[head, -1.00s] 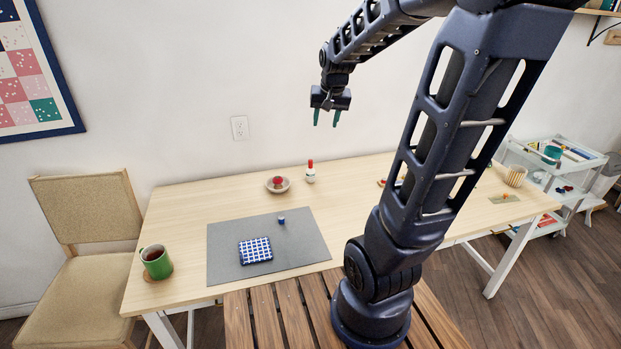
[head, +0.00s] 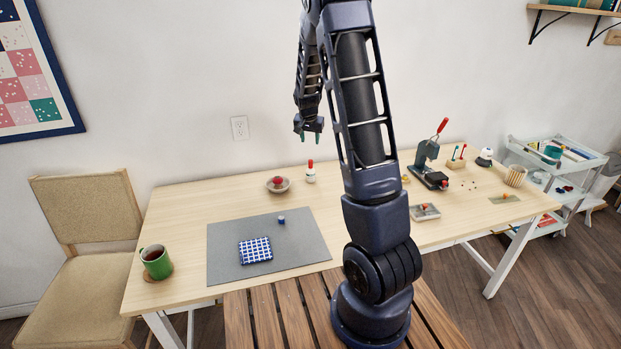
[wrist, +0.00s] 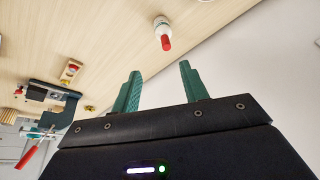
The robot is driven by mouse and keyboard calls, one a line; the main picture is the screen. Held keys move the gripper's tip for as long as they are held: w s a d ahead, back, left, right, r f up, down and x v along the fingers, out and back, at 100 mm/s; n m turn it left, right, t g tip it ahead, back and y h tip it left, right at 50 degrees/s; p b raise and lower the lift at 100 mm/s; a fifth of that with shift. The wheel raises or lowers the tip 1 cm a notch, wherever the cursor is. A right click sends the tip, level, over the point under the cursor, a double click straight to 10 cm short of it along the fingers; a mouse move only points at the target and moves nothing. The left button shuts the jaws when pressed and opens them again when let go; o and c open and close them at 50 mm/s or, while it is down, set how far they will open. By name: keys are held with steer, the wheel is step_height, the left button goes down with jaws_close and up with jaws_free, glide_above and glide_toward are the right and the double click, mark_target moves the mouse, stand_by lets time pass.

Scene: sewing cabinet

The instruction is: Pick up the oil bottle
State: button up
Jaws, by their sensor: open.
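The oil bottle (head: 310,174) is small and white with a red tip. It stands upright near the back edge of the table in the head view, beside a small bowl. It also shows in the wrist view (wrist: 162,28), beyond the fingertips and a little above the gap between them. My gripper (head: 309,133) has green fingers pointing down and hangs in the air above the bottle, apart from it. In the wrist view my gripper (wrist: 160,77) is open, with nothing between its fingers.
A bowl with a red item (head: 278,184) is just left of the bottle. A grey mat (head: 225,245) holds a checked blue cloth (head: 255,250) and a small blue spool (head: 281,220). A press with a red handle (head: 430,165) stands to the right. A green mug (head: 157,263) is at the left.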

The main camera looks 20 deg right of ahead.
glide_toward(310, 161)
steer(key=f, duration=0.1)
steer(key=shift+h, duration=0.4)
steer(key=shift+w+x, duration=0.15)
steer(key=shift+x, duration=2.7)
steer(key=shift+w+x, duration=0.2)
steer(key=shift+x, duration=2.65)
steer(key=shift+a+r, duration=0.1)
steer(key=shift+a, duration=0.05)
jaws_close()
